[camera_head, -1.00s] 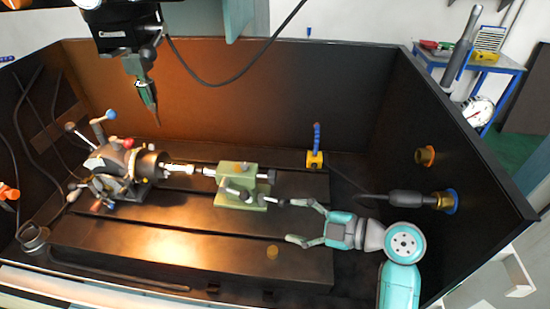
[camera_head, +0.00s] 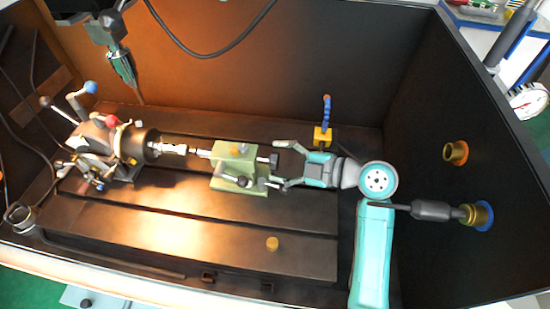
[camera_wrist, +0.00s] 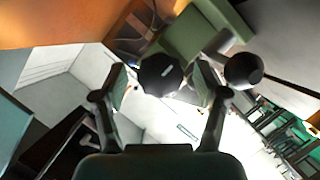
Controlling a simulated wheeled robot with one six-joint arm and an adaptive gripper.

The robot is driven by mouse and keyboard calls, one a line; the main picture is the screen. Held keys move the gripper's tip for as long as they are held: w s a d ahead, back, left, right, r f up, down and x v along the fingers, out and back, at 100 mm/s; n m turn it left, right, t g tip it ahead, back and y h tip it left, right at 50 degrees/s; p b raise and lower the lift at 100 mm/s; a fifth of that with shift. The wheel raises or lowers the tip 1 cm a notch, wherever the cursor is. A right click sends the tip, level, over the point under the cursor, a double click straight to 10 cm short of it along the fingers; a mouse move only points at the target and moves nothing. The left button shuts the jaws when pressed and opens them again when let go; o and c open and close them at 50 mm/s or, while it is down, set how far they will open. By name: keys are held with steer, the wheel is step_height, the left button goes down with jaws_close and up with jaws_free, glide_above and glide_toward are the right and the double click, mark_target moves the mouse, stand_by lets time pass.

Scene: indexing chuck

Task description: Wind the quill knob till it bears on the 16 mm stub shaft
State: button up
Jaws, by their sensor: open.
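The quill knob (camera_head: 264,161) is dark and sits at the right end of the green tailstock (camera_head: 226,184). My gripper (camera_head: 273,165) is open at that end, its fingers on either side of the knob's axis. In the wrist view the knob (camera_wrist: 160,74) lies between the open fingertips (camera_wrist: 161,84), with gaps on both sides; I see no contact. The bright stub shaft (camera_head: 172,149) sticks out of the dark chuck (camera_head: 136,146) towards the tailstock's quill tip (camera_head: 203,153).
A black ball-ended handle (camera_wrist: 243,71) stands close beside my right finger in the wrist view. A yellow block with a blue hose (camera_head: 323,136) stands behind my gripper. Dark enclosure walls surround the bed.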

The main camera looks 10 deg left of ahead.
steer(key=shift+x, duration=0.8)
steer(key=c, duration=1.2)
steer(key=shift+o, duration=0.2)
steer(key=shift+m, duration=0.3)
